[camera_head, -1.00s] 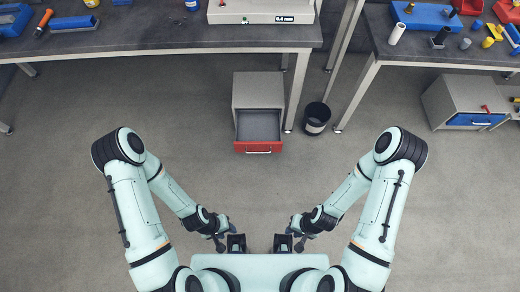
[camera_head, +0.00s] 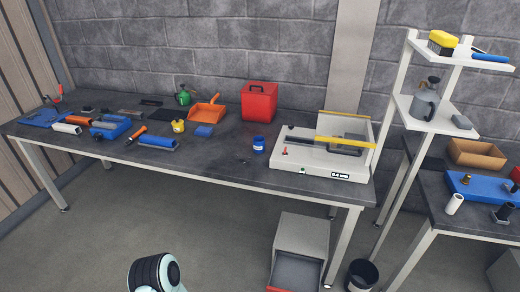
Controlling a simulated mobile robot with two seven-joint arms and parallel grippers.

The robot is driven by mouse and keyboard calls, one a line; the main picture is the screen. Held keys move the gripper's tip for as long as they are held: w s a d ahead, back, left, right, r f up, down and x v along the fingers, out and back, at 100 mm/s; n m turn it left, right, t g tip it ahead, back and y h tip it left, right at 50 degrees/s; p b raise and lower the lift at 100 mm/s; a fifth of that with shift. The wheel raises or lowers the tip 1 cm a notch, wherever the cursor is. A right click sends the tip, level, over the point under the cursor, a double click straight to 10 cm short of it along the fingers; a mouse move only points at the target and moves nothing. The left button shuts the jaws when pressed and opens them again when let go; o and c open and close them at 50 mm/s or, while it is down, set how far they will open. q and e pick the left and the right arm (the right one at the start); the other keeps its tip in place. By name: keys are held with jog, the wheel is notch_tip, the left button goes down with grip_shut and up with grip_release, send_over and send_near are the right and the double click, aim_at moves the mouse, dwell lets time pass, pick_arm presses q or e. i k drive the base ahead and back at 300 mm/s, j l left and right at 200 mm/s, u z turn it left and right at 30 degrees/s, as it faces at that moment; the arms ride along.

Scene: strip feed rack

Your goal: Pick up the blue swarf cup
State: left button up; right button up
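The blue swarf cup (camera_head: 259,144) stands upright on the dark workbench top (camera_head: 225,160), near its front edge. It is small and blue with a pale band around it. It is just left of the white strip machine and in front of the red bin. Nothing touches it. Neither of my grippers shows in the current view. Only a pale, rounded part of one of my arms shows at the bottom edge, well below the bench.
The white machine (camera_head: 300,178) with a yellow bar stands right of the cup. The red bin (camera_head: 259,101), an orange dustpan (camera_head: 208,111) and a yellow cup (camera_head: 178,126) stand behind or left. A drawer cabinet (camera_head: 302,236) and black bin (camera_head: 362,275) are below. A shelf (camera_head: 432,115) rises at right.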

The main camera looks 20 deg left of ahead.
aim_at(259, 145)
jog(key=i+j+u, duration=0.15)
jog(key=i+j, duration=0.15)
jog(key=j, duration=0.2)
jog(key=i+j+u, duration=0.1)
jog(key=i+j, duration=0.25)
jog(key=j, duration=0.1)
